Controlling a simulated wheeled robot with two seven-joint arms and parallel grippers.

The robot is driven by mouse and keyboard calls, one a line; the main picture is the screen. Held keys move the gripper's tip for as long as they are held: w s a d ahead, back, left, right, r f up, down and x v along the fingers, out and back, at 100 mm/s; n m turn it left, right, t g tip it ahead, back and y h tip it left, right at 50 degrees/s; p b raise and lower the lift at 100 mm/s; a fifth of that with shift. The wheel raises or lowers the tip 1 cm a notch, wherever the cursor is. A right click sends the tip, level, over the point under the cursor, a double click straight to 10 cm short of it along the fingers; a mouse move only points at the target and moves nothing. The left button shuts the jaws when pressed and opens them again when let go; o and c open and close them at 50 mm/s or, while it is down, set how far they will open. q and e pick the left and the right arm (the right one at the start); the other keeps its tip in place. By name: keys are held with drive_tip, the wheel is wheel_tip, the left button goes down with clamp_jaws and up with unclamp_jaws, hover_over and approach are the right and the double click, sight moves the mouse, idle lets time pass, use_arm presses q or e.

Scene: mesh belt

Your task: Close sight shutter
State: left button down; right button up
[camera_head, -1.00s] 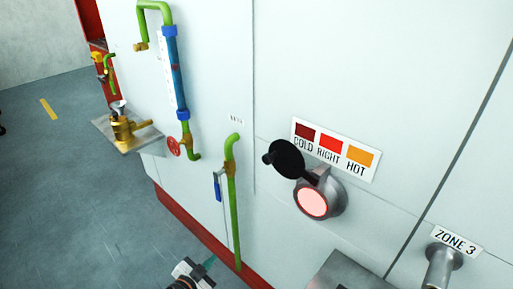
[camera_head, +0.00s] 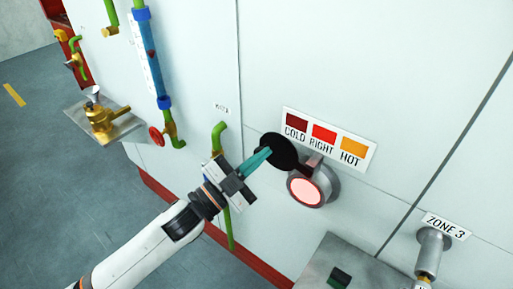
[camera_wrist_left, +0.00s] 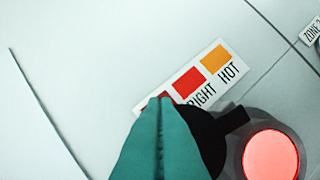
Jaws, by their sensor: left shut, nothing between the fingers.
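The sight shutter (camera_head: 281,150) is a black round disc swung up to the left of the sight port, so the port (camera_head: 306,190) is uncovered and glows pink-red inside a grey metal ring. My left gripper (camera_head: 264,154) is shut and empty, its teal fingertips at the left side of the disc; I cannot tell whether they touch. In the left wrist view the shut fingers (camera_wrist_left: 163,130) cover part of the black shutter (camera_wrist_left: 206,138), and the glowing port (camera_wrist_left: 270,156) is at lower right. My right gripper is not in view.
A COLD/RIGHT/HOT colour plate (camera_head: 326,138) sits just above the port. Green pipe (camera_head: 218,140) stands left, behind my arm. A red handwheel (camera_head: 156,136) is farther left. A grey metal box (camera_head: 345,262) juts out below, and a ZONE 3 fitting (camera_head: 432,252) is at right.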

use_arm(q)
drive_tip(key=w+f, duration=0.1)
drive_tip(key=w+f+p, duration=0.1)
drive_tip(key=w, duration=0.1)
drive_tip(key=shift+a+f, duration=0.2)
drive_tip(key=shift+f, duration=0.05)
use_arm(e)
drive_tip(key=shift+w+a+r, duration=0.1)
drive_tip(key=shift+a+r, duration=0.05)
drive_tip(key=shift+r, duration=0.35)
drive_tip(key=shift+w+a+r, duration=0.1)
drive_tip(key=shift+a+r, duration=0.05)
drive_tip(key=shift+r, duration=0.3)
use_arm(q)
drive_tip(key=shift+a, duration=0.1)
